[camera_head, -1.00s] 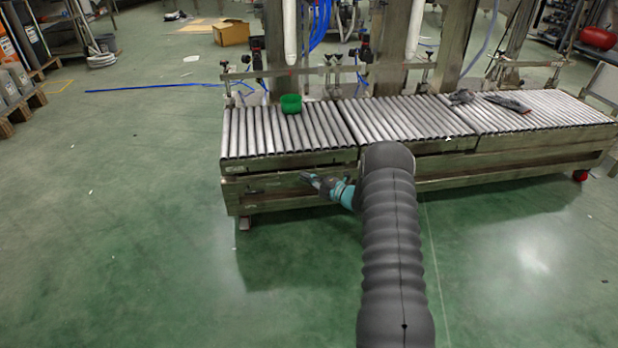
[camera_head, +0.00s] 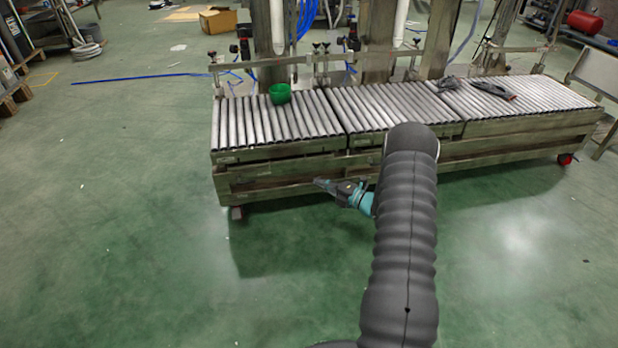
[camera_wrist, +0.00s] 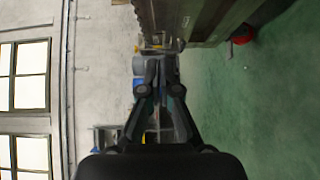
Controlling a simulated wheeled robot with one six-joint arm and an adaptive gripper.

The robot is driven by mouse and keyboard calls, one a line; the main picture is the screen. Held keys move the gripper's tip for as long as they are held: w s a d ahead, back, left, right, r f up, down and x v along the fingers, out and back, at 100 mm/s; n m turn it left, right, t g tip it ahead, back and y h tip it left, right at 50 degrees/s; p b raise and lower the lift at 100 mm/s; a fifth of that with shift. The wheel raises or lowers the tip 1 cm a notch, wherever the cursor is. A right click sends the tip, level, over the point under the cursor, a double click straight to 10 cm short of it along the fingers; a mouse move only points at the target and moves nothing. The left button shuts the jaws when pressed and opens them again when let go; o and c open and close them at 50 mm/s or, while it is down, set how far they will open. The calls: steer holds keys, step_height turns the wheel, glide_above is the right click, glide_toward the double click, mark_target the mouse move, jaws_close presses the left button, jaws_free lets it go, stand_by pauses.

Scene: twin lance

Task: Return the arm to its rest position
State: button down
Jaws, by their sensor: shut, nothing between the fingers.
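My gripper (camera_head: 322,183) shows in the head view at the end of my dark ribbed arm, left of it and in front of the conveyor's wooden side. It is shut and empty. In the wrist view my gripper (camera_wrist: 157,60) points up the picture, its fingertips together at the top middle. How far it stands from the conveyor I cannot tell exactly.
A roller conveyor (camera_head: 285,157) spans the middle and right. A green bowl (camera_head: 280,93) stands on its left section, and dark items (camera_head: 492,88) lie on its right section. A cardboard box (camera_head: 218,20) sits behind. The floor (camera_head: 130,220) at left and front is clear.

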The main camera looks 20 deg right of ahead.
steer(key=s+a+f+n+g+y, duration=0.1)
steer(key=s+a+f+n+g, duration=0.35)
steer(key=s+n, duration=0.4)
steer(key=s+a+r+n+g, duration=0.55)
steer(key=s+n+g, duration=0.35)
steer(key=n, duration=0.6)
steer(key=s+a+r+n+t+h+p, duration=0.1)
steer(key=s+a+r+n+h+p, duration=0.1)
steer(key=s+r+n+h, duration=0.2)
steer(key=s+a+r+n+t+h+p, duration=0.2)
steer(key=s+r+n+h, duration=0.2)
steer(key=s+r+n, duration=0.7)
steer(key=s+a+r+n+t+h+p, duration=0.1)
steer(key=s+r+n, duration=0.7)
steer(key=r, duration=1.3)
steer(key=h+p, duration=0.1)
steer(key=h, duration=0.1)
steer(key=shift+s+a+t+h+p, duration=0.3)
steer(key=shift+a+t+h, duration=0.05)
steer(key=shift+a+h, duration=0.05)
